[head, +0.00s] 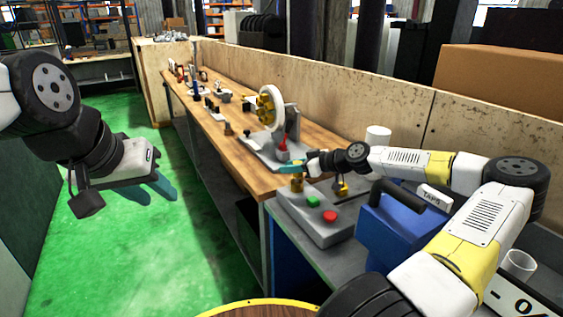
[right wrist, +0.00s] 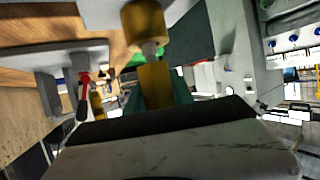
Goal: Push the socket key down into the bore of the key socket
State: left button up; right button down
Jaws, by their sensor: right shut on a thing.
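My right gripper (head: 290,168) is shut, level above the grey control box. In the right wrist view its teal fingers grip the yellow block-shaped handle of the socket key (right wrist: 155,84). A short grey shank runs from the handle to the brass, round key socket (right wrist: 146,24). The shank lines up with the socket and meets its face; how deep it sits in the bore is hidden. In the head view the brass socket (head: 297,184) stands on the box under my right fingers. My left gripper (head: 150,192) hangs empty over the green floor, its fingers apart.
The control box (head: 335,235) has a green and a red button. A blue case (head: 390,232) with a dark handle stands close to its right. A grinder fixture with a red lever (head: 283,146) stands behind. A white cup (head: 378,137) is near my right forearm.

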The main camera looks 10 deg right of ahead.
jog(key=shift+f, duration=0.3)
jog(key=c, duration=1)
grip_release()
jog(key=v, duration=0.7)
jog(key=shift+s+d, duration=0.25)
jog(key=shift+d, duration=0.05)
